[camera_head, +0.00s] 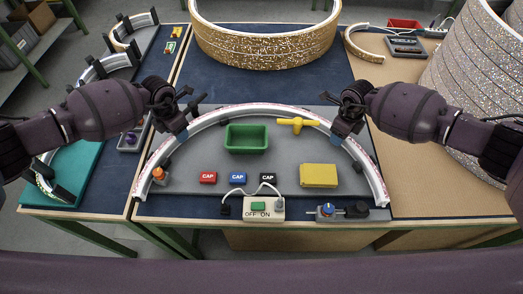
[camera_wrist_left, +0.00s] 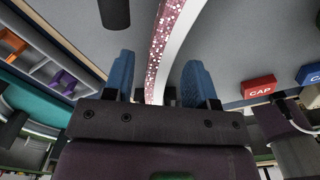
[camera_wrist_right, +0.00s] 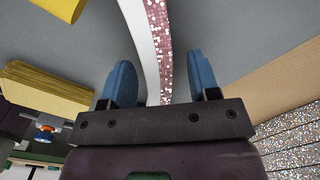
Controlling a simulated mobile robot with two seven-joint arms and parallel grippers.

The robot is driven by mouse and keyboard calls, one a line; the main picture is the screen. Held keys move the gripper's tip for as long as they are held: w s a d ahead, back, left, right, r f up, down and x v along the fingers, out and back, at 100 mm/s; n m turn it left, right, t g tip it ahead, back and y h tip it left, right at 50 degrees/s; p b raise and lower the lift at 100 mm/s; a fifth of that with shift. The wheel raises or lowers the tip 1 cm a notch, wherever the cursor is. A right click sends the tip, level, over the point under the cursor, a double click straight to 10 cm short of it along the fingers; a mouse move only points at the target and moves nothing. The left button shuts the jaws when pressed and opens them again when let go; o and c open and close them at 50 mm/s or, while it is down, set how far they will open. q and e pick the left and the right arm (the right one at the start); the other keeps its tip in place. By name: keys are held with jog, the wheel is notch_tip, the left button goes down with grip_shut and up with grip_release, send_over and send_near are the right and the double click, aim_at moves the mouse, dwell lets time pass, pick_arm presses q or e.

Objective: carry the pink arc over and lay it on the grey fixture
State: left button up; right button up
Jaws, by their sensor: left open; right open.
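The pink arc (camera_head: 252,110) is a pale curved strip with a glittery pink side, bowed across the grey fixture (camera_head: 290,160). Its ends point toward the front edge, and it appears to lie on the fixture. My left gripper (camera_head: 186,122) is open at the arc's left part. In the left wrist view the arc (camera_wrist_left: 166,45) passes between its blue fingers (camera_wrist_left: 158,82), with gaps beside it. My right gripper (camera_head: 341,129) is open at the arc's right part. In the right wrist view the arc (camera_wrist_right: 157,40) runs between the fingers (camera_wrist_right: 158,82).
A glittery ring (camera_head: 265,45) stands behind; a glittery stack (camera_head: 470,80) stands right.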

jog(key=shift+r, duration=0.1)
pick_arm(q)
notch_tip(320, 180, up, 10)
jog(key=shift+f, duration=0.25)
pick_arm(e)
notch_tip(320, 180, up, 12)
jog(key=shift+s, duration=0.15)
pick_arm(q)
jog(key=shift+s, duration=0.1)
dwell(1.0)
